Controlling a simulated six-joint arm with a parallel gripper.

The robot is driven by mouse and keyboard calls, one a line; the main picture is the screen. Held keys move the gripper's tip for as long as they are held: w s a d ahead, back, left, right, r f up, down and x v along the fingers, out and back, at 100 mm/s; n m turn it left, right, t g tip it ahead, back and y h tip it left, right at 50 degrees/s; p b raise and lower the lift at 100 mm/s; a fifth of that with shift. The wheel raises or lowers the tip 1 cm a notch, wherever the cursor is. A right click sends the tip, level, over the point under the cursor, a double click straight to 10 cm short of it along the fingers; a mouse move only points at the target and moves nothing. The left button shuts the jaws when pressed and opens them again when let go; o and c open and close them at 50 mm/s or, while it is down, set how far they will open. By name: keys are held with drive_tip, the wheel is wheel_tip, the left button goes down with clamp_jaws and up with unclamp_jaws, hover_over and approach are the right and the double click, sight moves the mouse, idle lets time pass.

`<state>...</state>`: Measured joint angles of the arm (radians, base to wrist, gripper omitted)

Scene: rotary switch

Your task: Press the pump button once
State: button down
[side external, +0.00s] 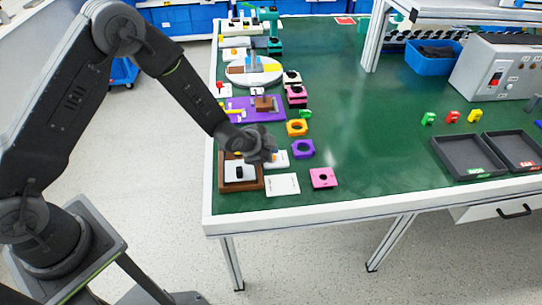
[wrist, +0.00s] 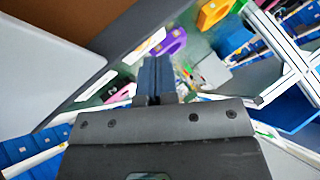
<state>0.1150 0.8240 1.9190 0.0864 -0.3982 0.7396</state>
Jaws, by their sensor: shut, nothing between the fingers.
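My gripper (side external: 271,155) is at the near left part of the green table, low over a small white block (side external: 283,162). The gripper partly covers this block, and I cannot tell whether they touch. In the wrist view the fingers of my gripper (wrist: 155,72) are together with nothing between them. Just left of the gripper is a brown-framed switch panel (side external: 229,181) with a white plate and a black knob (side external: 239,173). I cannot make out which part is the pump button. A large pale surface (wrist: 50,70) fills the wrist view's left side.
A white card (side external: 282,185) and a pink block (side external: 323,178) lie at the front. Purple (side external: 303,149) and orange (side external: 297,128) blocks stand just behind. Dark trays (side external: 468,157) are at right. The table's middle is clear.

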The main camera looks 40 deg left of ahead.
drive_tip(key=shift+r, duration=2.45)
drive_tip(key=shift+r, duration=0.3)
drive_tip(key=s+a+r+n+g+y, duration=0.1)
drive_tip(key=s+a+r+n, duration=0.1)
drive_tip(key=s+r, duration=0.45)
drive_tip(key=s+a+r+n, duration=0.2)
drive_tip(key=s+r+n, duration=0.15)
drive_tip(key=r, duration=0.65)
drive_tip(key=s+a+r+n+g, duration=0.1)
drive_tip(key=s+r+n, duration=0.1)
drive_tip(key=s, duration=0.8)
drive_tip(key=s+a+r+n+g, duration=0.1)
drive_tip(key=s+r+n, duration=0.2)
drive_tip(key=s, duration=0.8)
drive_tip(key=shift+a+r, duration=0.25)
drive_tip(key=shift+r, duration=0.3)
